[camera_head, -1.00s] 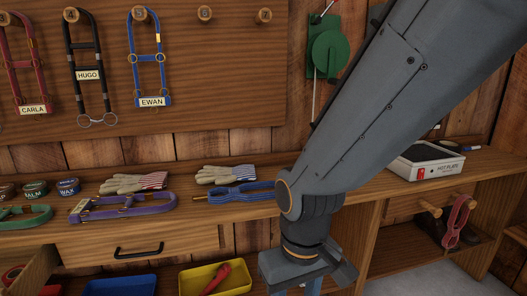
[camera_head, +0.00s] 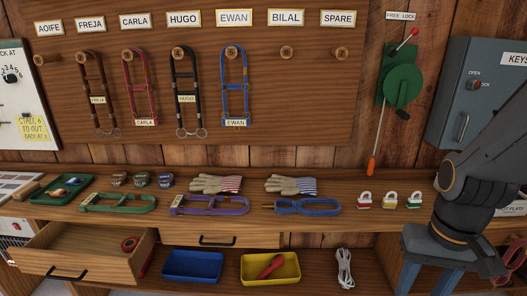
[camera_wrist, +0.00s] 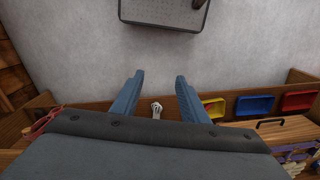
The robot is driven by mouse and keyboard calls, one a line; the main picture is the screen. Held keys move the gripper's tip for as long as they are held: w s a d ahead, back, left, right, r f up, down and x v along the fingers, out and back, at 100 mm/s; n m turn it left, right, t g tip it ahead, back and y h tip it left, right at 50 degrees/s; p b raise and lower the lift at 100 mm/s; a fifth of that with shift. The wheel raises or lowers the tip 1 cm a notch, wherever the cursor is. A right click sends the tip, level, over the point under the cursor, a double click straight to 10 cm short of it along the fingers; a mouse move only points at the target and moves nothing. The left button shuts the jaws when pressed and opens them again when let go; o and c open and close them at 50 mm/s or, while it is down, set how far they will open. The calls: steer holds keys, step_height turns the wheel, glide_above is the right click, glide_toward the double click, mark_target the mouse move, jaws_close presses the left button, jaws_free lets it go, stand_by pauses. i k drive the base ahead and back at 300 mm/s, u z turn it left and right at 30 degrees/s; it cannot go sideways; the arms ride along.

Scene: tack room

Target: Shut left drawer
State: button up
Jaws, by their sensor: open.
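The left drawer (camera_head: 83,252) is pulled out under the bench at the left of the head view, with its black handle (camera_head: 67,272) on the front. A red roll (camera_head: 130,244) lies inside it. The closed drawer (camera_head: 225,236) beside it has a black handle that also shows in the wrist view (camera_wrist: 270,123). My gripper (camera_head: 430,280) is at the lower right of the head view, far to the right of the left drawer. Its two blue fingers stand apart with nothing between them, as the wrist view (camera_wrist: 160,76) shows. The left drawer is not clearly visible there.
The bench top holds halters, gloves, tins and padlocks (camera_head: 389,200). On the lower shelf are a blue tray (camera_head: 193,266), a yellow tray (camera_head: 270,270) and a white rope (camera_head: 345,268). A red tray (camera_wrist: 297,101) shows in the wrist view. Grey floor (camera_wrist: 85,60) is open there.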

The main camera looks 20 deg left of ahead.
mark_target(88, 246)
steer(key=u, duration=1.85)
steer(key=k, duration=1.15)
steer(key=u, duration=0.5)
steer(key=i, duration=1.65)
steer(key=z, duration=0.65)
